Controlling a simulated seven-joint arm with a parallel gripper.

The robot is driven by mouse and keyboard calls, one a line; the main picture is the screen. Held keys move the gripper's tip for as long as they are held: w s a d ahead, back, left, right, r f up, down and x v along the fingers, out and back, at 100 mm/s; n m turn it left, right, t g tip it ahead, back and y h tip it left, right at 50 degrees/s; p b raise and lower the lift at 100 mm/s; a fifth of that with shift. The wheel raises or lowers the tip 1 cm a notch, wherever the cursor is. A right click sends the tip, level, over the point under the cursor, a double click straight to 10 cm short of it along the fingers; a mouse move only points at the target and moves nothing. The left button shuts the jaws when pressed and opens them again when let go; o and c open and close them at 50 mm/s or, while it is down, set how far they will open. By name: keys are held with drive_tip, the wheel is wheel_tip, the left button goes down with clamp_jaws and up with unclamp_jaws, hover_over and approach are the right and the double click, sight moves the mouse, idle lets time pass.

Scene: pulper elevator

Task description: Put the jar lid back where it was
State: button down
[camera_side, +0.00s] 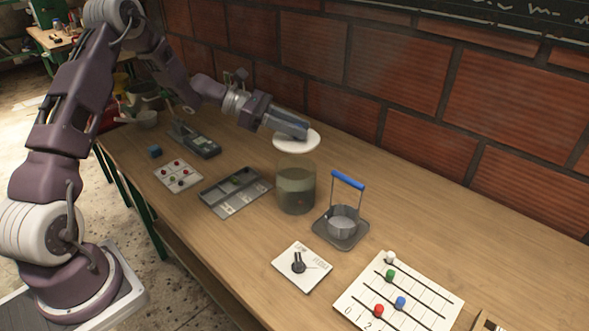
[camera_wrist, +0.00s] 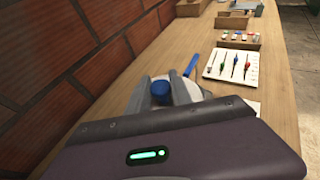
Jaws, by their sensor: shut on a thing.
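The white round jar lid (camera_side: 297,141) is in the grip of my gripper (camera_side: 293,130), held roughly level above the glass jar (camera_side: 296,190). In the wrist view my gripper (camera_wrist: 165,94) has its fingers closed on the lid's blue knob (camera_wrist: 161,90), with part of the white lid (camera_wrist: 189,86) showing beyond them. In the side view the fingers hide the knob. The jar stands upright on the bench with murky greenish liquid inside. The lid appears a little above the jar's rim, and the jar is hidden in the wrist view.
A blue-handled basket (camera_side: 342,221) stands on a grey tray right of the jar. A compartment tray (camera_side: 236,193) lies left. A dial card (camera_side: 301,267) and bead board (camera_side: 398,297) lie in front. The brick wall (camera_side: 400,75) runs behind; bench (camera_side: 480,225) is clear at back right.

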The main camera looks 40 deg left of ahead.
wheel_tip(320, 180, down, 9)
drive_tip(key=c, duration=1.2)
unclamp_jaws()
drive_tip(key=shift+o, duration=0.3)
drive_tip(key=shift+a, duration=0.1)
